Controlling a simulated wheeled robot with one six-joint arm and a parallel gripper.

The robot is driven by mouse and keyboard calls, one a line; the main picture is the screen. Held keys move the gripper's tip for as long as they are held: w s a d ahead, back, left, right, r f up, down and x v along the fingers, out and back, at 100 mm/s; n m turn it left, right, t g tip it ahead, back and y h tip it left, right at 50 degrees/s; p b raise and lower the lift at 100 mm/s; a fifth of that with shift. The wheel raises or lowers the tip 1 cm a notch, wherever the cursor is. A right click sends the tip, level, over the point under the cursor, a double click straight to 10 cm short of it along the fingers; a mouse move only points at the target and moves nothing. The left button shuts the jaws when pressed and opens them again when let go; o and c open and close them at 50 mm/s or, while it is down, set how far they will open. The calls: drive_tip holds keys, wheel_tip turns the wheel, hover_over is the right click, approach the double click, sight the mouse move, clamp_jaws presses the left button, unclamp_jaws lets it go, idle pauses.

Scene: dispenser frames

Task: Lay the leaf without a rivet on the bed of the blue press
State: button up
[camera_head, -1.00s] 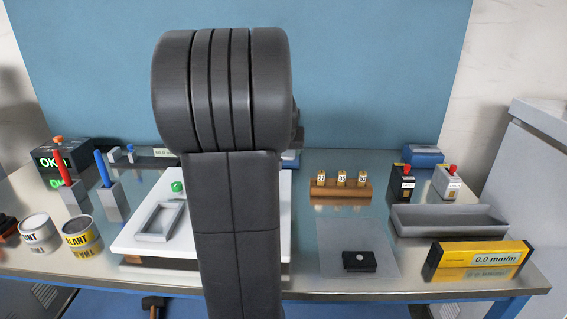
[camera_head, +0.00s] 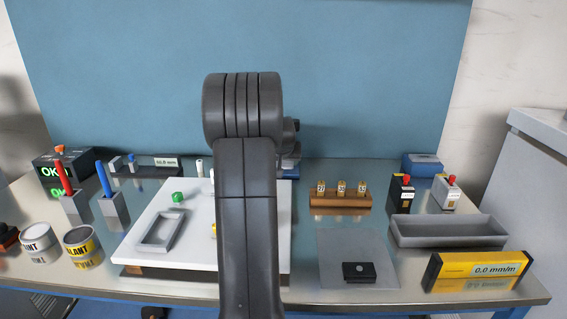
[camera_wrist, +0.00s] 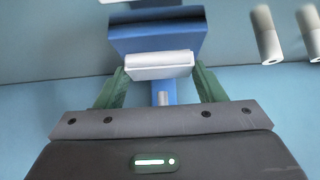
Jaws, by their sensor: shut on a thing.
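My gripper (camera_wrist: 160,80) shows in the wrist view with its green fingers on either side of a pale, flat-faced block. It is shut on this block (camera_wrist: 160,66); no rivet shows on the visible face. A blue body, seemingly the blue press (camera_wrist: 157,38), is just behind the block, with more blue below it. I cannot tell whether the block touches it. In the head view only a bit of blue (camera_head: 290,173) shows at the back of the bench beside my arm, which hides my gripper. A dark block with a pale dot (camera_head: 359,271) lies on a grey mat.
A white board (camera_head: 190,255) with a grey frame (camera_head: 160,231) is left of my arm. Two pale cylinders (camera_wrist: 266,35) stand right of the press in the wrist view.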

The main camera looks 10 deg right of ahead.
drive_tip(key=shift+x, duration=1.55)
drive_tip(key=shift+w+r, duration=0.1)
drive_tip(key=shift+r, duration=0.05)
drive_tip(key=shift+f, duration=0.25)
drive_tip(key=o, duration=1.1)
drive_tip(key=shift+r, duration=0.1)
drive_tip(key=shift+o, duration=0.2)
drive_tip(key=shift+r, duration=0.25)
drive_tip(key=v, duration=1.2)
